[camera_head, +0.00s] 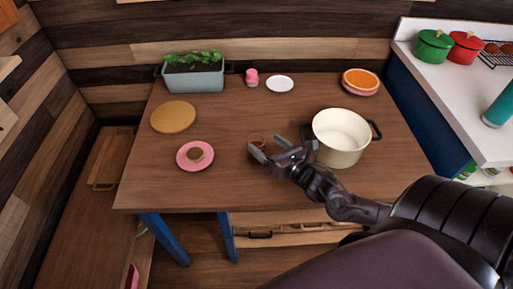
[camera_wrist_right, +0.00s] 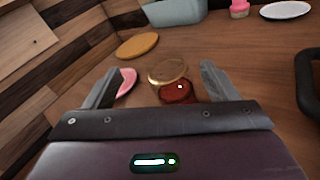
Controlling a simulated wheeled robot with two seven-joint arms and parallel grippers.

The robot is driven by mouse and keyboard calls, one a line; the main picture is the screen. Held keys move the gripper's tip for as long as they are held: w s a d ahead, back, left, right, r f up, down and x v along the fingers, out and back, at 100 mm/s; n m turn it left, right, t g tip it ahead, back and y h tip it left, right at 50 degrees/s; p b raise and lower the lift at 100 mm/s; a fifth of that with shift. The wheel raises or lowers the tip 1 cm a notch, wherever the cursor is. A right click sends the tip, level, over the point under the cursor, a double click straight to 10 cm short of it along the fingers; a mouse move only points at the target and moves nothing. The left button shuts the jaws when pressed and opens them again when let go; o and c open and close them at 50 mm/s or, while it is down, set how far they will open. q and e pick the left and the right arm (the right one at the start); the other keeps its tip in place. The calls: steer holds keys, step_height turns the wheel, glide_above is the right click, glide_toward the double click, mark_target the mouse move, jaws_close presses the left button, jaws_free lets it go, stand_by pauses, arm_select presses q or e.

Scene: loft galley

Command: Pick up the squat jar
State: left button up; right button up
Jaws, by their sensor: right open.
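The squat jar (camera_wrist_right: 176,91) has a gold lid and dark red contents, and stands on the wooden table. In the head view the jar (camera_head: 257,138) is partly hidden behind my right gripper. My right gripper (camera_head: 270,150) is open, with its fingers pointing toward the jar. In the right wrist view the jar appears between the two fingers of the gripper (camera_wrist_right: 159,75), a little beyond their tips as far as I can tell. The fingers do not visibly touch it. My left gripper is not in view.
A cream pot (camera_head: 341,133) stands close to the right of my right gripper. A pink plate (camera_head: 184,161) with a small brown item lies to the left. A round tan board (camera_head: 173,117), a planter (camera_head: 193,78) and a white plate (camera_head: 280,83) are farther back. The table front is clear.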

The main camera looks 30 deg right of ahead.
steer(key=f+n, duration=0.1)
steer(key=f, duration=0.1)
steer(key=f+n+y, duration=0.1)
steer(key=f, duration=0.1)
steer(key=f+n+b, duration=0.1)
steer(key=f, duration=0.1)
steer(key=shift+d+f+n+t, duration=0.15)
steer(key=shift+d+n+t, duration=0.25)
steer(key=shift+w+a+f+y, duration=0.1)
steer(key=shift+w+a+y, duration=0.05)
steer(key=shift+w, duration=0.3)
steer(key=shift+w+a+f+y, duration=0.1)
steer(key=shift+w+y, duration=0.05)
steer(key=shift+w, duration=0.25)
steer(key=w, duration=0.4)
steer(key=w+a, duration=0.1)
steer(key=shift+w+p, duration=0.35)
steer(key=shift+w, duration=0.05)
steer(key=shift+c, duration=0.4)
steer(key=c, duration=1.2)
